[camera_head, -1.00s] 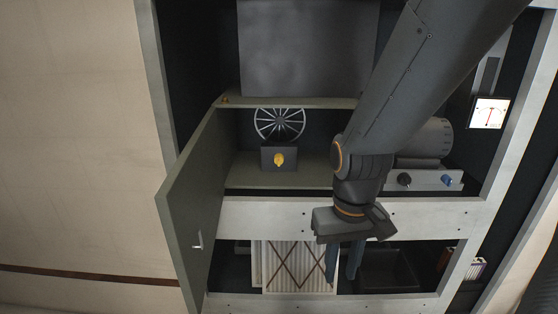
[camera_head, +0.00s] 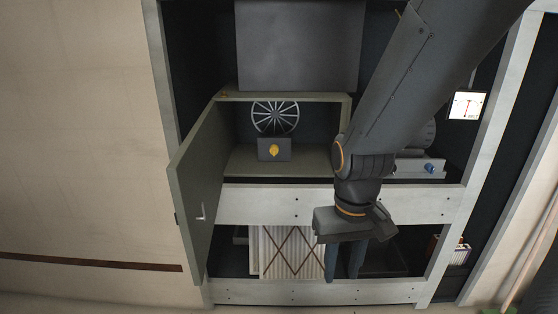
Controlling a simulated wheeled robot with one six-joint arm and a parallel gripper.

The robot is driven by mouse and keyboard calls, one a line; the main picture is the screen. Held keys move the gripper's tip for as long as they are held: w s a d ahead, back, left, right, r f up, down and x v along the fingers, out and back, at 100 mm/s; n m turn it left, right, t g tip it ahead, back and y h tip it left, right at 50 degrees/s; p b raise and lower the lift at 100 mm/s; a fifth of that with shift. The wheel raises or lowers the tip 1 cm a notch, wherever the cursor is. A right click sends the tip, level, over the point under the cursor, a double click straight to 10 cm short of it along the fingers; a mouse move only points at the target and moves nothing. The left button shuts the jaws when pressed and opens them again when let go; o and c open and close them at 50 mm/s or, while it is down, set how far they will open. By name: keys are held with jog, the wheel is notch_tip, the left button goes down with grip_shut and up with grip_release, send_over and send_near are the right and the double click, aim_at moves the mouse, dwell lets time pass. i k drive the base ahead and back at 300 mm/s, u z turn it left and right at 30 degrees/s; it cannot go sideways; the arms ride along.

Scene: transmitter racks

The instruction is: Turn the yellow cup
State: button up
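The yellow cup (camera_head: 273,150) is a small knob-like piece on the front of a dark box (camera_head: 261,156). The box sits inside an open green cabinet compartment, in front of a spoked wheel. My gripper (camera_head: 345,262) hangs to the lower right of the yellow cup, in front of the lower shelf, with its fingers pointing down. Two bluish fingers show with a narrow gap between them, and nothing is seen between them. The gripper is apart from the cup.
The green door (camera_head: 200,190) stands open on the left. The spoked wheel (camera_head: 275,117) is behind the box. A pale slatted panel (camera_head: 285,252) is in the lower shelf. A blue knob (camera_head: 430,168) and a white meter (camera_head: 466,105) are on the right. A pale rail (camera_head: 260,205) runs below the compartment.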

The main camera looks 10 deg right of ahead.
aim_at(274, 149)
jog(key=k, duration=1)
jog(key=z, duration=0.65)
jog(key=i, duration=0.7)
jog(key=z, duration=0.6)
jog(key=i, duration=0.65)
jog(key=u, duration=0.7)
jog(key=i, duration=0.9)
jog(key=u, duration=0.9)
